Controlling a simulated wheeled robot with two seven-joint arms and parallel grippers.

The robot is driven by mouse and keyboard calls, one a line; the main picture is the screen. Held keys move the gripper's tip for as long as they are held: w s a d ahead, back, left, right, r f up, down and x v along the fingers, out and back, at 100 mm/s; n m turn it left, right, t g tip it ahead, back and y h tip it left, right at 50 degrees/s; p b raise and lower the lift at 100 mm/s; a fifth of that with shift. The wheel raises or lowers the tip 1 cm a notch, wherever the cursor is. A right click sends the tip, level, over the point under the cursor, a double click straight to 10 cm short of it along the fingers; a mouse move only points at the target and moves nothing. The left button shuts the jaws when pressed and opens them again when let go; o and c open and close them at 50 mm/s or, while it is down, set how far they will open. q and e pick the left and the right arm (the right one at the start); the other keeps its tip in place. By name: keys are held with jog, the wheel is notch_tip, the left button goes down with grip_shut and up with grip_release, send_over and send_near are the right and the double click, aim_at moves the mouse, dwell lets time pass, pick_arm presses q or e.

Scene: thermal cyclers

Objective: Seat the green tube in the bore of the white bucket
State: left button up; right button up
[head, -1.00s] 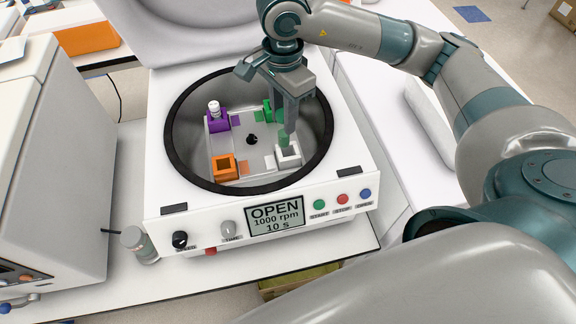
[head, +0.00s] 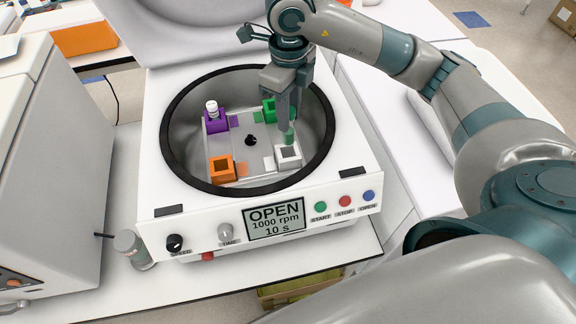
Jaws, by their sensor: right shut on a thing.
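The white bucket (head: 288,163) sits in the rotor at the right front of the open centrifuge bowl, with its dark square bore facing up. My right gripper (head: 289,124) points down into the bowl and is shut on the green tube (head: 289,137). The tube hangs roughly upright, its lower end by the bucket's back rim in the picture. The bore's opening shows in front of it, and I cannot tell whether tube and bucket touch. The jaws hide the tube's upper part. My left gripper is out of view.
The rotor also carries a purple bucket (head: 216,126) holding a white-capped tube (head: 212,108), an orange bucket (head: 221,170) and a green bucket (head: 269,112) partly behind my gripper. The black bowl rim (head: 240,190) surrounds them. A small jar (head: 130,245) stands at the front left.

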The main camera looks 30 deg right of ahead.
aim_at(288, 143)
jog(key=shift+f, duration=0.55)
notch_tip(288, 143, down, 4)
jog(key=shift+f+p, duration=0.25)
jog(key=shift+p, duration=0.7)
jog(key=shift+f, duration=0.25)
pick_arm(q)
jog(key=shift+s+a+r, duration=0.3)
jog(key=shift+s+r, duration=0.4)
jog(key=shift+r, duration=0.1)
pick_arm(e)
jog(key=shift+f, duration=0.15)
jog(key=shift+f+p, duration=0.6)
jog(key=shift+f, duration=1.2)
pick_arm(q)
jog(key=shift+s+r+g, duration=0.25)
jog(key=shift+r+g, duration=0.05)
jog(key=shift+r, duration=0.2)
